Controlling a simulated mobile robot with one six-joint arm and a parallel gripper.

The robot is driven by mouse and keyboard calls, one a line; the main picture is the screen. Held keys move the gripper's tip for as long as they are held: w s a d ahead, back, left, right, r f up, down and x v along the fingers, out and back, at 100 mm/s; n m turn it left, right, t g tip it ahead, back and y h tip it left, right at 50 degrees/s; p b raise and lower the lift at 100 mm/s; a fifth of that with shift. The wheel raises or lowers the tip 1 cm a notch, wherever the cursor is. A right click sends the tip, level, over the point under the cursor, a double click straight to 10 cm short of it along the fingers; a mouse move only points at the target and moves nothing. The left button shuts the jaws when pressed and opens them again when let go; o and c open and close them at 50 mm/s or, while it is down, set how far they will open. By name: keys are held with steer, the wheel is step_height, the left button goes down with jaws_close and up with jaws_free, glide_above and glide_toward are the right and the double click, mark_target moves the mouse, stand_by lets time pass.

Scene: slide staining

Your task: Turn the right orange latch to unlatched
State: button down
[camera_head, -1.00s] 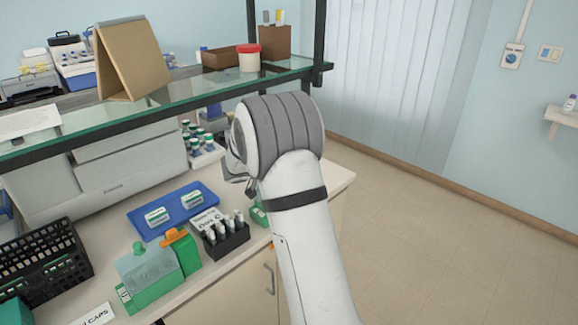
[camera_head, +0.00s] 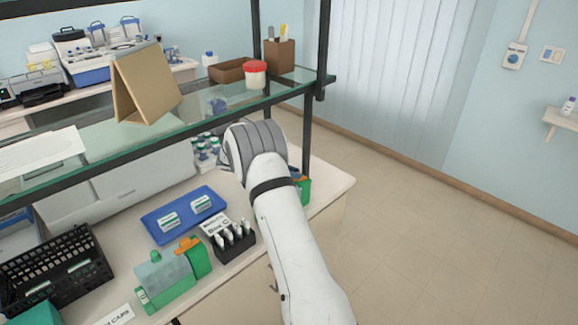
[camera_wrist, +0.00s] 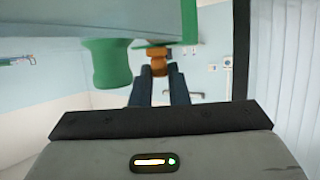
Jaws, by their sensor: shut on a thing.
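My gripper (camera_wrist: 160,78) is shut on an orange latch (camera_wrist: 159,58), whose knob sits between the two dark fingertips in the wrist view. The latch is next to a green body with a rounded green knob (camera_wrist: 110,65). In the head view, a green box (camera_head: 305,191) with a bit of orange (camera_head: 296,173) at its top shows just right of my arm, mostly hidden by it. Another orange latch (camera_head: 188,244) sits on a green box (camera_head: 199,259) at the front left. I cannot tell the held latch's exact angle.
A glass shelf (camera_head: 100,158) with a dark frame (camera_head: 309,130) runs close above and behind my wrist. A dark rack with vials (camera_head: 235,248), a blue tray (camera_head: 184,232) and a black basket (camera_head: 50,270) stand on the counter. Counter space at right (camera_head: 328,180) is clear.

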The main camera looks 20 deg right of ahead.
steer(key=m+g, duration=0.1)
steer(key=m+g+y, duration=0.1)
steer(key=m+g, duration=0.1)
steer(key=shift+w+d+p, duration=0.1)
steer(key=shift+d+p, duration=0.2)
steer(key=shift+p, duration=0.1)
steer(key=shift+m+g+y+p, duration=0.6)
steer(key=shift+g+p, duration=0.1)
steer(key=shift+g, duration=0.2)
steer(key=m+g+y+p, duration=0.1)
steer(key=p, duration=0.2)
steer(key=shift+w+d+m+g+p, duration=0.1)
steer(key=shift+m+g+p, duration=0.2)
steer(key=shift+m+p, duration=0.1)
steer(key=shift+f+m+g+y+p, duration=0.3)
steer(key=shift+m+y+p, duration=0.15)
steer(key=shift+p, duration=0.45)
steer(key=shift+r, duration=0.1)
steer(key=c, duration=1.5)
jaws_free()
steer(key=shift+r, duration=0.15)
steer(key=shift+o, duration=0.5)
